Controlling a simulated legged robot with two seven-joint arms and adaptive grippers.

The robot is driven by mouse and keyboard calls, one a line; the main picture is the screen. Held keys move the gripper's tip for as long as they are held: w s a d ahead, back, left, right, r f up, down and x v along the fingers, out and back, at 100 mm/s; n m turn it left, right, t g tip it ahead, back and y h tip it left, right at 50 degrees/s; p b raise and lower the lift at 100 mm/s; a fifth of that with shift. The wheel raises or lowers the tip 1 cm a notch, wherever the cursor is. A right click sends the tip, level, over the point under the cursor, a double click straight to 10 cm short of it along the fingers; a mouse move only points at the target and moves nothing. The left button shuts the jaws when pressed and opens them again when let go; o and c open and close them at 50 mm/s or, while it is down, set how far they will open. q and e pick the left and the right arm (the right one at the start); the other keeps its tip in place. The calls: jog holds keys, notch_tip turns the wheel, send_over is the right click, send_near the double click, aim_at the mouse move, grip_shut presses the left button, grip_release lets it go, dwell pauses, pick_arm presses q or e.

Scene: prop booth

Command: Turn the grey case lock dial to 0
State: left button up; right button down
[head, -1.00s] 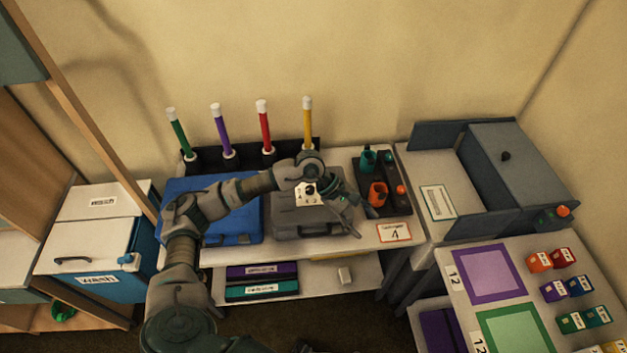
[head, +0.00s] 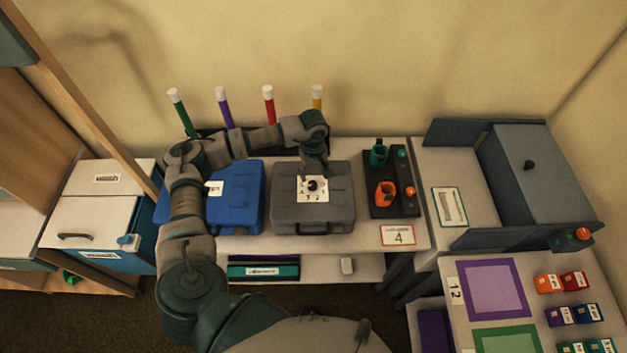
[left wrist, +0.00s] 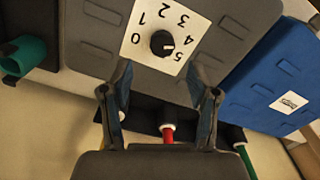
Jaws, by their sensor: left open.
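The grey case (head: 320,219) lies on the table in the head view. Its lid has a white plate (head: 313,197) with a round black dial (head: 312,186). In the left wrist view the plate (left wrist: 137,53) carries numbers 0 to 5 around the dial (left wrist: 161,43). The dial's light mark seems to point right, roughly toward 4 or 5, away from 0. My left gripper (head: 314,168) is over the case's far part, just behind the dial. In the left wrist view its fingers (left wrist: 160,102) are open, empty and apart from the dial. My right gripper does not show.
A blue case (head: 237,199) lies left of the grey case. A dark tray (head: 391,210) with teal and orange holders stands to its right. Coloured rods stand in a black rack (left wrist: 146,113) behind. A card marked 4 (head: 397,235) is at the front edge.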

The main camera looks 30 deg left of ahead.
aim_at(313, 184)
pick_arm(q)
jog(key=f, duration=0.4)
jog(key=shift+s+a+f+p, duration=0.2)
jog(key=shift+f+p, duration=0.1)
jog(key=shift+f, duration=0.75)
jog(key=shift+w+d+f, duration=0.1)
jog(key=shift+d+f, duration=0.05)
jog(key=shift+d, duration=0.05)
grip_shut()
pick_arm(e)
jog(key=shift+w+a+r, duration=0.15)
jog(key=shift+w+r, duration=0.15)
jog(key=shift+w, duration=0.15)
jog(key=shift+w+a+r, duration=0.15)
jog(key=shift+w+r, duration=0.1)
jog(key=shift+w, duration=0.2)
